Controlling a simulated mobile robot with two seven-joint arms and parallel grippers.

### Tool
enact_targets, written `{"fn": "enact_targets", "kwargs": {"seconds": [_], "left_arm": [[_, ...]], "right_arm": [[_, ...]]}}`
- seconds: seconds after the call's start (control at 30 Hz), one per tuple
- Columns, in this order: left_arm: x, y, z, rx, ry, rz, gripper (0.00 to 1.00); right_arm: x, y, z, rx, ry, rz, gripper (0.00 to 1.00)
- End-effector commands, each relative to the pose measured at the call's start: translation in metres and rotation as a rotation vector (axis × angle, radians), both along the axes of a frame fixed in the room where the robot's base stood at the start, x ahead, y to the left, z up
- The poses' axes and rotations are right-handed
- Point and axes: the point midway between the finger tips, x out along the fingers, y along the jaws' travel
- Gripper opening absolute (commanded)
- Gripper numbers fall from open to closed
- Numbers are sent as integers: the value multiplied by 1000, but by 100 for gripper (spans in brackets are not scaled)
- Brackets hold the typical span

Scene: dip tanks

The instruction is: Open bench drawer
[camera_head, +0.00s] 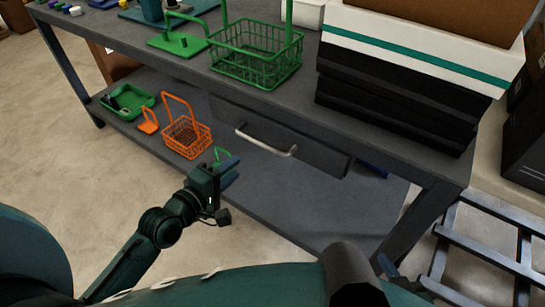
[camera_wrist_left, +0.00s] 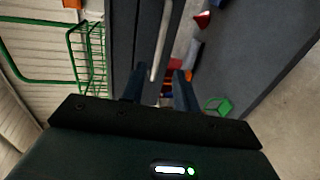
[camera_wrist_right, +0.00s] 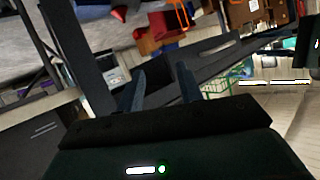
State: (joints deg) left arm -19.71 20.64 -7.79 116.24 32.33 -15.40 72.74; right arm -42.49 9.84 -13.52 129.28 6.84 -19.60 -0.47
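The dark bench drawer (camera_head: 318,156) hangs under the grey bench top, with a silver bar handle (camera_head: 268,143) across its front. I cannot tell whether it is fully closed. My left gripper (camera_head: 229,171) is in front of and below the handle's left end in the head view, apart from it. In the left wrist view the handle (camera_wrist_left: 160,45) lies beyond the two spread fingers (camera_wrist_left: 160,90), which hold nothing. My right gripper shows only partly at the lower right of the head view; in the right wrist view its fingers (camera_wrist_right: 158,90) are spread and empty.
The bench top (camera_head: 180,62) holds a green wire basket (camera_head: 256,58) and a stack of dark trays (camera_head: 390,95). The lower shelf (camera_head: 265,190) holds an orange basket (camera_head: 187,137) and a green tray (camera_head: 128,100). A metal rack (camera_head: 490,245) stands at the right.

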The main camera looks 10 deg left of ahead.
Motion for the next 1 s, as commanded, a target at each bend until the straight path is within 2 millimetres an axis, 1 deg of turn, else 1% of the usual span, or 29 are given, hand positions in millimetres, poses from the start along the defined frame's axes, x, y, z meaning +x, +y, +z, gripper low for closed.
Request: {"fn": "enact_targets", "kwargs": {"seconds": [0.03,0.17,0.23,0.37,0.5,0.7,0.8,0.9,1.0], "left_arm": [[2,0,-3,-11,-2,2,30],[10,-2,-3,-22,-1,4,30],[18,-5,-4,-22,-1,4,30],[42,-14,-9,-21,-2,4,30],[70,-24,-16,-19,-3,3,30],[103,-36,-24,-18,0,3,30],[113,-40,-26,-18,0,3,30],[119,-43,-27,-17,1,3,30],[122,-43,-28,-18,1,2,30]], "right_arm": [[0,0,-3,4,-5,-2,36],[0,0,0,7,-9,-4,36],[0,-1,0,7,-11,-4,36],[0,-2,0,5,-20,-7,36],[-1,-4,0,4,-31,-10,36],[-2,-6,-2,0,-44,-16,36],[-2,-7,1,1,-58,-19,36],[-2,-7,6,3,-71,-20,36],[-2,-7,6,2,-71,-21,36]]}}
